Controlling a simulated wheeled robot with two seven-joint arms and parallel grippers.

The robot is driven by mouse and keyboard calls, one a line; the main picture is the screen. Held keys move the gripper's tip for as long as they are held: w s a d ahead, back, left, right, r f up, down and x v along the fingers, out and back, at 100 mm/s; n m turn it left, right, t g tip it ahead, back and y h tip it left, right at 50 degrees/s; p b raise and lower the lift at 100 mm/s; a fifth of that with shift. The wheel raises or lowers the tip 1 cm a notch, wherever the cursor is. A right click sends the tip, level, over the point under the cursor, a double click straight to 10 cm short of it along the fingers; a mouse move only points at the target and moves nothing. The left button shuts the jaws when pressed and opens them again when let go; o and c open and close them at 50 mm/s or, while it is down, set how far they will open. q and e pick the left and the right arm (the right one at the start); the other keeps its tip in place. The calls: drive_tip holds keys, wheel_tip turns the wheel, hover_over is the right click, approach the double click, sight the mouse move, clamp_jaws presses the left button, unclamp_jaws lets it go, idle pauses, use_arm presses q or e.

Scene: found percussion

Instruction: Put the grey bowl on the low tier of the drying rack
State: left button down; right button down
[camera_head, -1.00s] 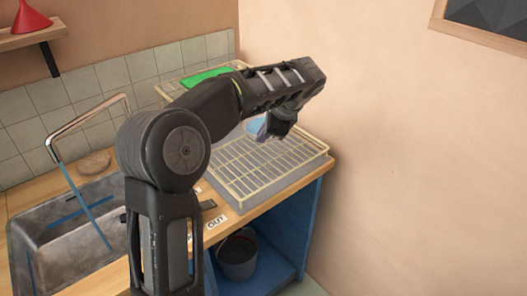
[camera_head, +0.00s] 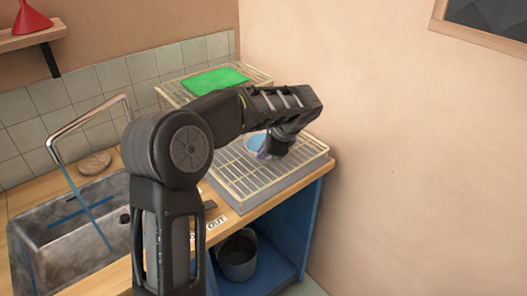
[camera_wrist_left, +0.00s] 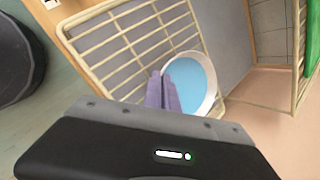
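The bowl (camera_head: 255,142) has a pale grey-white rim and a light blue inside. It is at the low tier (camera_head: 243,178) of the drying rack, over its back part, partly hidden by my left gripper (camera_head: 265,154). In the left wrist view the gripper's two fingers (camera_wrist_left: 165,93) are close together at the near-left rim of the bowl (camera_wrist_left: 196,80), pinching it. The bowl lies over the cream wires of the low tier (camera_wrist_left: 112,48), nearly level. I cannot tell whether it touches them. My right gripper is not in view.
The rack's raised tier (camera_head: 176,95) with a green cloth (camera_head: 215,78) stands behind. A sink (camera_head: 70,235) with a tall tap (camera_head: 62,130) is at the left. The front of the low tier is bare. A bucket (camera_head: 237,258) stands below the counter.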

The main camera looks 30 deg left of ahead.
use_arm(q)
drive_tip(key=c, duration=1.7)
unclamp_jaws()
drive_tip(key=shift+f, duration=0.1)
drive_tip(key=shift+r, duration=0.25)
drive_tip(key=p+v, duration=0.2)
drive_tip(key=v, duration=1)
drive_tip(key=shift+f, duration=0.1)
drive_tip(key=shift+f, duration=0.1)
